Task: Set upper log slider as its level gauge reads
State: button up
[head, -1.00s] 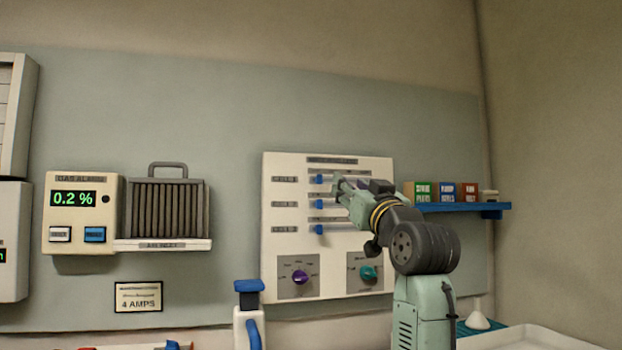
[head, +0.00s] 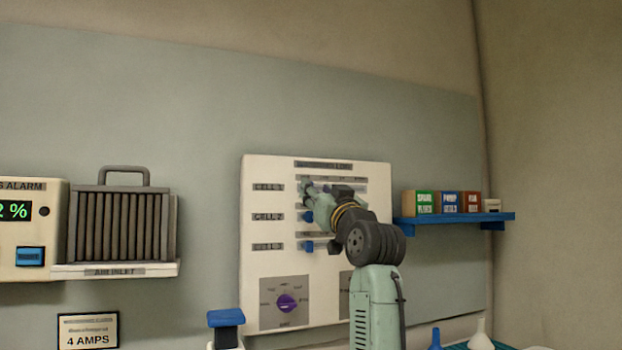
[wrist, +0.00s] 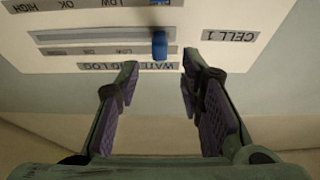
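The watering log panel (head: 262,218) is a cream board with three slider rows, labelled cell 1 to cell 3. The upper row, cell 1, shows upside down in the wrist view. Its blue slider knob (wrist: 159,45) sits at the slot end nearest the CELL 1 label (wrist: 230,36). My gripper (wrist: 160,64) is open and empty, its fingertips just short of the knob, one to each side. In the head view my gripper (head: 306,188) covers most of the upper row. The blue cell 2 knob (head: 307,216) is below. I cannot make out a level gauge.
The cell 3 knob (head: 307,246) and a purple dial (head: 288,303) are lower on the panel. A blue shelf (head: 450,222) with small boxes is to its right. A gas alarm (head: 30,260) and an air inlet grille (head: 115,228) are to its left.

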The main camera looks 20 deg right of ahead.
jog(key=shift+p+x, duration=0.75)
jog(key=shift+x, duration=1.55)
grip_shut()
